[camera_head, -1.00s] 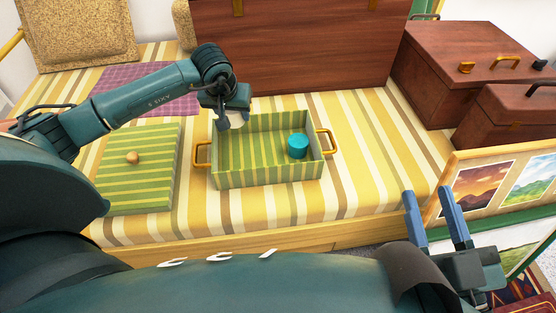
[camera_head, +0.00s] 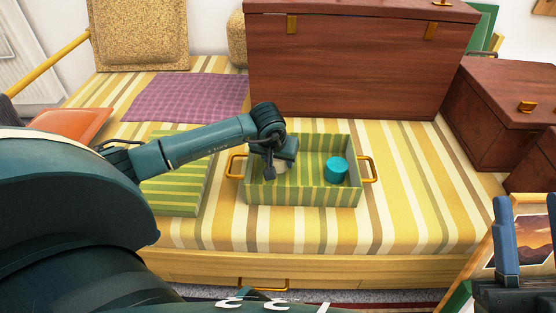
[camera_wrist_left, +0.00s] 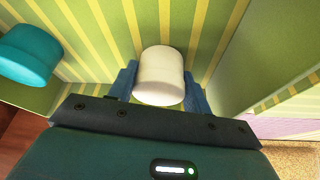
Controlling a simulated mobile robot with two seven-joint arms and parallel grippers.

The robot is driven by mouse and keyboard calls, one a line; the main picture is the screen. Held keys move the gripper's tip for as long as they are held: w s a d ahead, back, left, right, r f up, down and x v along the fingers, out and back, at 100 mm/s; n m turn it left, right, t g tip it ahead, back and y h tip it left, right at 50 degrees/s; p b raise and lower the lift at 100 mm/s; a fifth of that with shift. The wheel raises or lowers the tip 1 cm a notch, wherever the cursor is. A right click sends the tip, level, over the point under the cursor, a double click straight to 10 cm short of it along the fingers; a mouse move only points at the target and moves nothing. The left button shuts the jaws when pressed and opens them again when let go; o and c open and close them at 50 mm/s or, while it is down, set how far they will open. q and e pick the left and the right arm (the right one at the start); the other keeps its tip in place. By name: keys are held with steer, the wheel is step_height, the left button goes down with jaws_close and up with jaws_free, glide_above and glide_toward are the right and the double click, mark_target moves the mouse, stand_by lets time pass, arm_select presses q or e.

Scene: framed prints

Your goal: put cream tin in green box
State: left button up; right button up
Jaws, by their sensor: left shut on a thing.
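The green striped box (camera_head: 318,196) stands open on the striped bench, with a gold handle at each end. My left gripper (camera_head: 275,170) is inside its left part, shut on the cream tin (camera_head: 281,166). The left wrist view shows the white cream tin (camera_wrist_left: 160,76) between the two blue fingers, with striped box walls around it. I cannot tell whether the tin touches the box floor. A teal tin (camera_head: 336,168) sits in the right part of the box and also shows in the left wrist view (camera_wrist_left: 29,54). My right gripper (camera_head: 524,240) is open and empty at the lower right.
A green striped lid (camera_head: 178,196) lies left of the box, partly behind my left arm. A purple cloth (camera_head: 190,98) lies behind it. A large brown chest (camera_head: 350,65) stands behind the box, and smaller brown cases (camera_head: 500,105) stand right. The bench right of the box is clear.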

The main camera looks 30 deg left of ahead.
arm_select(q)
steer(key=o, duration=0.6)
steer(key=shift+f, duration=0.15)
steer(key=o, duration=0.5)
